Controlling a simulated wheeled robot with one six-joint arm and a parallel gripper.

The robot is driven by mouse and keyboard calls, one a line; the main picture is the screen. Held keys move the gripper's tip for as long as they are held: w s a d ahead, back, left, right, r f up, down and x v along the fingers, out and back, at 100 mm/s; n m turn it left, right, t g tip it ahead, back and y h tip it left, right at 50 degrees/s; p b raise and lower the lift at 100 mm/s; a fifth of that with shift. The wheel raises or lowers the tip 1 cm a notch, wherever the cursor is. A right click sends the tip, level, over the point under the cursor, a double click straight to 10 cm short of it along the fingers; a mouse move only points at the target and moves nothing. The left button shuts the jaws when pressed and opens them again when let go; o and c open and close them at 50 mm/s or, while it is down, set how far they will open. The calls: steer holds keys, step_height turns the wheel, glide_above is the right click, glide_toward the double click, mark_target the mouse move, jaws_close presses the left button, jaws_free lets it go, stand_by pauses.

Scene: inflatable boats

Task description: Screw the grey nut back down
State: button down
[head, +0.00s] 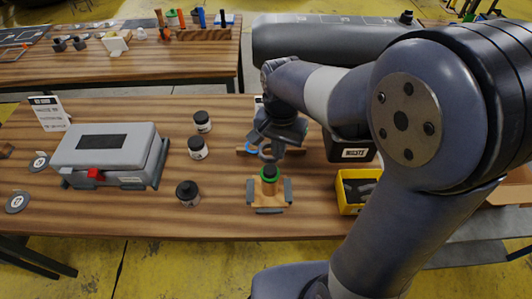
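My gripper (268,152) hangs over the middle of the wooden table, just above and behind a small fixture. The fixture has an orange-brown block (268,188) between grey clamp pieces. A green ring (269,179) sits on top of the block, with a dark, upright cylindrical part (270,170) in its centre. A small grey curved shape shows at my fingertips, apart from the dark part; I cannot tell whether it is the grey nut or part of my fingers. Whether the fingers are closed is too small to tell.
Black-lidded jars (187,193) and a grey case (105,152) with a red latch stand left. A yellow bin (350,205) and a black waste box (352,151) stand right. The table front between jars and fixture is clear. A grey inflatable tube (310,40) lies behind.

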steer(key=shift+d+f+b, duration=0.1)
steer(key=shift+f+b, duration=2.45)
steer(key=shift+f, duration=0.5)
steer(key=c, duration=1.5)
jaws_free()
steer(key=shift+c, duration=0.2)
steer(key=shift+r+p, duration=0.1)
steer(key=shift+p, duration=0.2)
step_height(320, 180, up, 9)
steer(key=p, duration=0.7)
steer(key=shift+o, duration=0.4)
